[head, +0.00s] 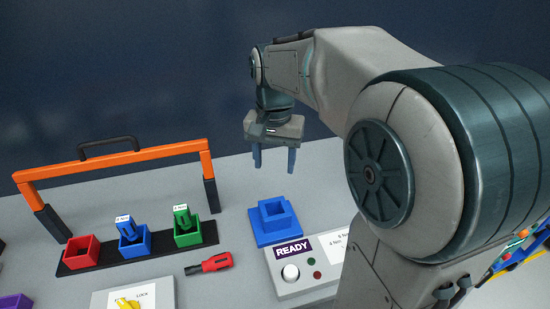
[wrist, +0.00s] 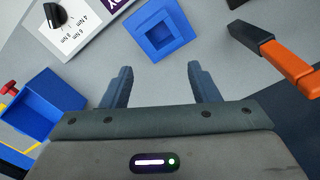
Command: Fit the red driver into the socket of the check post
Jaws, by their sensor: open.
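The red driver (head: 214,262) lies on its side on the grey table, in front of the rack, its dark end pointing left. It is not visible in the wrist view. A blue block with a square socket (head: 262,238), which looks like the check post, stands behind the READY box; its socket looks empty. It also shows at the top of the wrist view (wrist: 186,42). My gripper (head: 274,165) is open and empty, pointing down above and behind the blue block. In the wrist view both fingers (wrist: 160,78) are apart with nothing between them.
A black rack (head: 100,262) holds an empty-looking red holder (head: 82,252) and blue and green holders with matching drivers. An orange frame (head: 110,163) with a black handle stands behind it. The READY box (head: 300,285) has a white button. A blue bin (wrist: 38,105) is left in the wrist view.

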